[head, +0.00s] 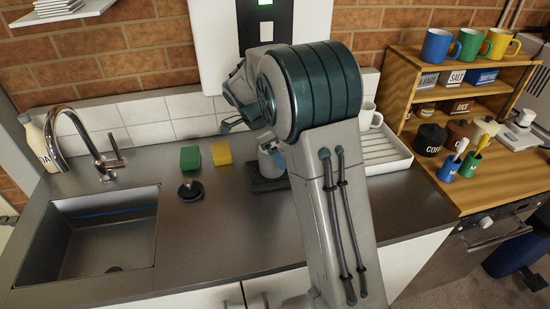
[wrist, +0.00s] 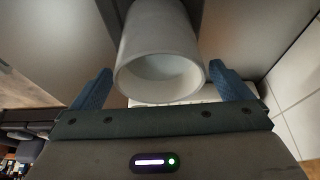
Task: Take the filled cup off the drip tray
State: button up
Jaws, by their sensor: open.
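A plain pale cup (wrist: 158,38) shows in the wrist view, its round rim facing the camera, between the two blue fingers of my gripper (wrist: 160,72). The fingers are open, with a visible gap on each side of the rim. In the head view the cup (head: 271,160) is partly hidden by my arm and stands on the dark drip tray (head: 264,186), beneath the white wall dispenser (head: 213,45). The cup's inside looks pale; I cannot tell the liquid level.
A green sponge (head: 190,158), a yellow sponge (head: 221,153) and a dark sink plug (head: 190,190) lie left of the drip tray. The sink (head: 105,235) is further left. A white draining tray (head: 392,164) with a white mug stands to the right.

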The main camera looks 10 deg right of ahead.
jog(key=shift+f, duration=0.3)
jog(key=c, duration=1.6)
jog(key=shift+r, duration=0.1)
